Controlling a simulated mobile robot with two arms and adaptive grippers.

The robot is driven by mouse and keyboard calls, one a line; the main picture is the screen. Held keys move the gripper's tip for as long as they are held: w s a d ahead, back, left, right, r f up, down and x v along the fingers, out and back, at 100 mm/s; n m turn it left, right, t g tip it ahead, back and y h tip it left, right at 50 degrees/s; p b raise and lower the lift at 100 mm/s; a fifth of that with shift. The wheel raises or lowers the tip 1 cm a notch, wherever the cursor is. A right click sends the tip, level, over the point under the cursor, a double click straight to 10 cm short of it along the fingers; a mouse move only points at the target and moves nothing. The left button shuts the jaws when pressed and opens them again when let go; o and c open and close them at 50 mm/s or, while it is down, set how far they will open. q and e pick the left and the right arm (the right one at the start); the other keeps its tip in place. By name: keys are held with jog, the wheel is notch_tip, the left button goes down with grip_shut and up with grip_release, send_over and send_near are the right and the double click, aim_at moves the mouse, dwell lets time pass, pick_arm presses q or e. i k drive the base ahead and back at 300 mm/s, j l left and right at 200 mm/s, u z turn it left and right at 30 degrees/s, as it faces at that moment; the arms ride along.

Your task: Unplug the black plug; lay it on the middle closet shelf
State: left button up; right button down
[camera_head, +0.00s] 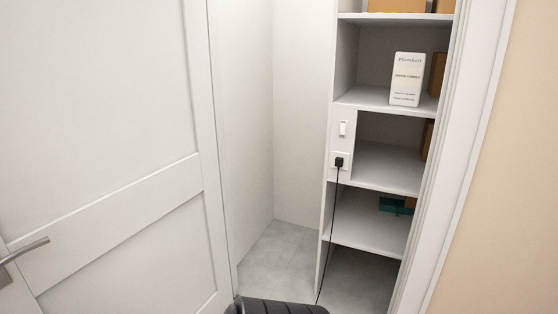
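The black plug (339,162) sits in a white outlet plate (334,172) on the front of the closet's shelf unit, below a light switch. Its thin black cord (330,226) hangs down toward the floor. The shelf unit has several stacked shelves; the shelf (382,170) level with the plug is mostly bare, with a brown box (427,139) at its right. Neither of my grippers shows in the head view.
A white door (110,130) with a lever handle (24,250) stands at the left. A white labelled box (407,79) stands on the shelf above. A teal item (394,205) lies on the shelf below. The closet floor (278,262) left of the shelves looks clear.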

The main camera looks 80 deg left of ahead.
aim_at(339, 162)
jog(key=u, duration=2.3)
